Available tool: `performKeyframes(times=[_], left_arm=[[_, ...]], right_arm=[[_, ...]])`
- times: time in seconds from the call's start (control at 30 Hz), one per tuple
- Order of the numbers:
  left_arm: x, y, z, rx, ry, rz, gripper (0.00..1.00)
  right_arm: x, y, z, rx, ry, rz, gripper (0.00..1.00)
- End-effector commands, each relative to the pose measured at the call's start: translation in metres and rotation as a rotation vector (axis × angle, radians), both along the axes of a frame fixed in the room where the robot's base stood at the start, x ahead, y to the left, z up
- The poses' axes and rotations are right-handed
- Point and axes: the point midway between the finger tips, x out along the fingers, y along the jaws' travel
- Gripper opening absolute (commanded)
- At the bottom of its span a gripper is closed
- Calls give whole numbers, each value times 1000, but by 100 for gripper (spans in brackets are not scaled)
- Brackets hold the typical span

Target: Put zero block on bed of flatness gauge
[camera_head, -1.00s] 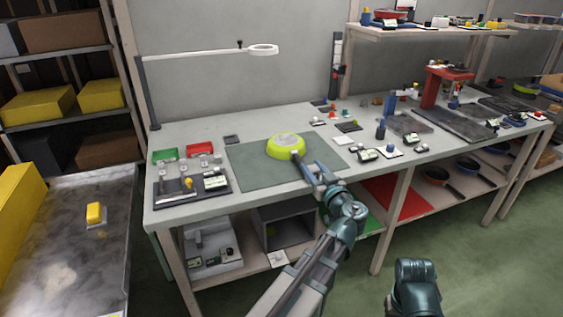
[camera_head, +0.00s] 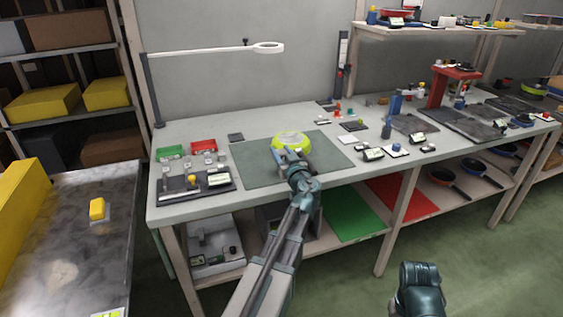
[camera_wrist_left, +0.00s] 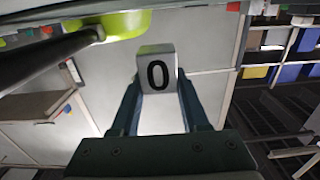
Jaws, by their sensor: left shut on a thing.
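The zero block (camera_wrist_left: 157,75), a pale block with a black 0 on its face, sits between the fingertips of my left gripper (camera_wrist_left: 158,100) in the left wrist view. The gripper is shut on it. In the head view my left gripper (camera_head: 288,158) is in front of the lime-green pan (camera_head: 292,140) on the grey-green mat, and the block cannot be made out. The pan's underside and dark handle show at the upper left of the wrist view. I cannot tell for sure which bench device is the flatness gauge.
A dark tray (camera_head: 217,191) with small parts lies at the bench's left, by green and red bins (camera_head: 203,147). A blue stand (camera_head: 391,110), a red stand (camera_head: 453,73) and dark slabs occupy the right. Bare mat (camera_head: 250,172) lies around the pan. A lamp arm crosses the back.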

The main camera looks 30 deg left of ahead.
Motion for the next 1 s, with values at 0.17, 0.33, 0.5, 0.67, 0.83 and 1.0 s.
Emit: performKeyframes(times=[0.17,0.33,0.5,0.67,0.83,1.0], left_arm=[[0,0,-20,1,0,0,0],[0,0,-36,1,0,0,0],[0,0,-33,1,0,1,0],[0,0,-35,1,0,1,0],[0,0,-37,0,0,1,59],[0,0,-37,0,0,1,75]], right_arm=[[0,0,-20,0,0,0,50],[0,0,-36,0,0,0,50],[0,0,-34,0,0,0,50],[0,0,-35,0,0,0,50],[0,0,-37,0,0,0,50],[0,0,-37,0,0,0,50]])
